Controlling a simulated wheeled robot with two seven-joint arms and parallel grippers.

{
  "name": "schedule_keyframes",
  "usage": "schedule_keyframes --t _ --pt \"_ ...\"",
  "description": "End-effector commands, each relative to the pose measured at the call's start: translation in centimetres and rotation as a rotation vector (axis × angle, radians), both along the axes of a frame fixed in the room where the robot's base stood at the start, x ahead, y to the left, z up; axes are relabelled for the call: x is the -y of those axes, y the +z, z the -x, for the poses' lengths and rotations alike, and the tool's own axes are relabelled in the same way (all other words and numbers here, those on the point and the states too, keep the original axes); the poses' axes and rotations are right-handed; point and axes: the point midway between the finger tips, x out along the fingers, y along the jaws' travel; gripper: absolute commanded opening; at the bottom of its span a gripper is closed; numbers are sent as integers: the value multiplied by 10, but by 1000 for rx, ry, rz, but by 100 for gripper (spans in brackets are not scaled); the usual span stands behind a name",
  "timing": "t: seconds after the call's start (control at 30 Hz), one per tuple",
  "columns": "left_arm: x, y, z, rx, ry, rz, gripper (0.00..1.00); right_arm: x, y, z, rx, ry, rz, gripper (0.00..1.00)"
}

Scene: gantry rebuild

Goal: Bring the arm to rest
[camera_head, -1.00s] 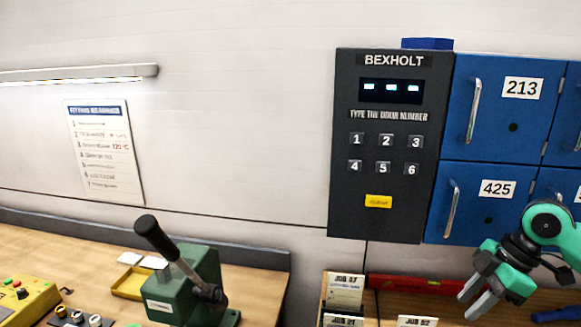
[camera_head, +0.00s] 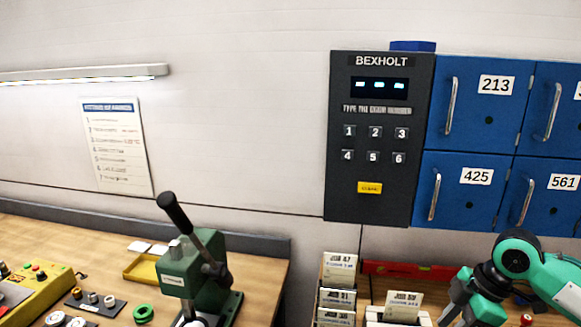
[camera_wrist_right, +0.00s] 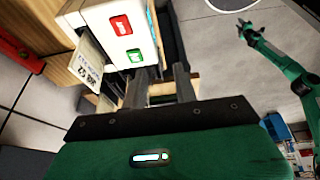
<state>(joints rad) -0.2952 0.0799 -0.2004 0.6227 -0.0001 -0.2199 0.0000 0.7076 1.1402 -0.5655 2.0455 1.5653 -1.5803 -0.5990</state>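My right arm comes in at the lower right of the head view, and its green and black gripper (camera_head: 455,318) hangs low over the bench, its tips at the bottom edge. In the right wrist view its two grey fingers (camera_wrist_right: 164,84) stand apart with nothing seen held between them. A white box with a red and a green button (camera_wrist_right: 118,35) is just beyond the fingers; I cannot tell if they touch it. A second green arm, apparently my left, shows at the right of the wrist view, its gripper (camera_wrist_right: 243,27) too small to read.
A keypad panel (camera_head: 375,205) with a lit display and blue lockers (camera_head: 470,105) hang on the wall above. Job cards (camera_head: 338,270) stand in a rack beside another card (camera_head: 403,304). A red level (camera_head: 410,269) lies behind. A green lever press (camera_head: 190,270) stands on the left bench.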

Motion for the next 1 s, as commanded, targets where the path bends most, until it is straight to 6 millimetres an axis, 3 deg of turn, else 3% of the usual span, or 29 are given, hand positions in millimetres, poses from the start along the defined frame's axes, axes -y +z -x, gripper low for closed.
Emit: schedule_keyframes --t 0.27,0.6,0.8,1.0 --pt "0 0 7 -8 0 -1 36 -44 -62 12 3 -24 8 29" --pt "0 0 6 -8 1 -1 36 -112 -149 55 31 -208 -35 29" --pt "0 0 6 -8 1 -1 36 -135 -182 89 36 -402 -65 29" --pt "0 0 5 -6 1 0 36 -140 -207 129 21 -650 -67 29"
